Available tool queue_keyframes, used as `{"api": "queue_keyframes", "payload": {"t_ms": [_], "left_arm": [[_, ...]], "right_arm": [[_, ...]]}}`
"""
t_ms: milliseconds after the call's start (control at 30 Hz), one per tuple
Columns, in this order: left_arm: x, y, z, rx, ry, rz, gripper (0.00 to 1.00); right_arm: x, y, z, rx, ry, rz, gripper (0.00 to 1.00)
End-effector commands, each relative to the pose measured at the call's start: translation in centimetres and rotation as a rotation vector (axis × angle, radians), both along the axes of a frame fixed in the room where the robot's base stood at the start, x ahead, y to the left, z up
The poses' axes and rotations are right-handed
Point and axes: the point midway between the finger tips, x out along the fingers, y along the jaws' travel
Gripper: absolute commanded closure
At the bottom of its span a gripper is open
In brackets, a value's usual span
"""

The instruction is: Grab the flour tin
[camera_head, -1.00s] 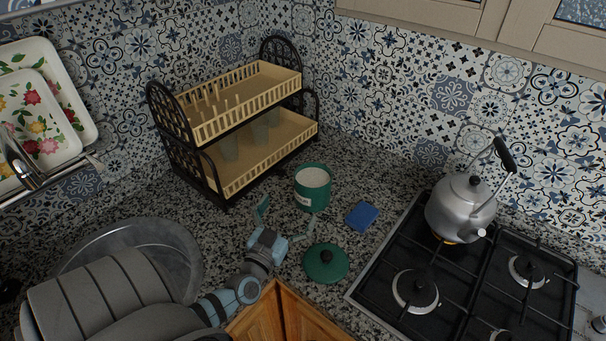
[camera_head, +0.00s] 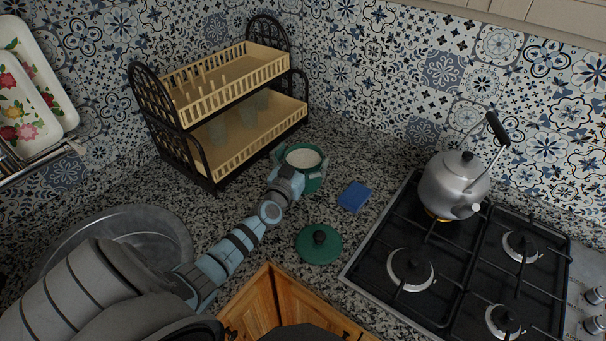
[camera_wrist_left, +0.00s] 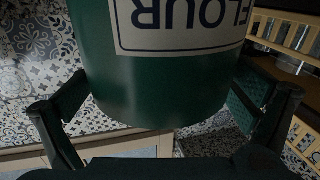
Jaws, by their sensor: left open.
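The flour tin (camera_head: 313,184) is a green cylinder standing open on the granite counter, with white contents at its top. In the left wrist view the tin (camera_wrist_left: 165,80) fills the upper middle, its "FLOUR" label upside down. My left gripper (camera_head: 298,162) is open around the tin, one finger on each side. In the left wrist view my left gripper (camera_wrist_left: 160,105) shows a gap beside the left finger; whether the right finger touches the tin I cannot tell. The tin's green lid (camera_head: 319,245) with a black knob lies on the counter in front. My right gripper is not in view.
A blue sponge (camera_head: 354,196) lies just right of the tin. A two-tier dish rack (camera_head: 200,135) stands behind left. A gas stove (camera_head: 400,235) with a steel kettle (camera_head: 450,185) is at the right. A metal basin (camera_head: 165,220) is at the left.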

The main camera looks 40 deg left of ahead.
Motion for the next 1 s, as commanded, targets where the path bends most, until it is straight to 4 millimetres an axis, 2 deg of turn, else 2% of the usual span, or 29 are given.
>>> {"api": "queue_keyframes", "payload": {"t_ms": [33, 233, 667, 1000], "left_arm": [[0.38, 0.12, -0.49, 0.000, 0.001, 0.000, 0.00], [0.47, 0.13, -0.28, 0.000, 0.002, -0.001, 0.02], [0.45, 0.14, -0.22, 0.001, 0.001, 0.000, 0.70], [0.47, 0.13, 0.08, 0.001, -0.001, 0.000, 0.72]], "right_arm": [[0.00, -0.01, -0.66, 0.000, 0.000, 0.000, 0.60], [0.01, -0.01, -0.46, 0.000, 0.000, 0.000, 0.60], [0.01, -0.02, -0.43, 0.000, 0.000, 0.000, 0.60], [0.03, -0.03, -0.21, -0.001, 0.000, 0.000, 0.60]]}}
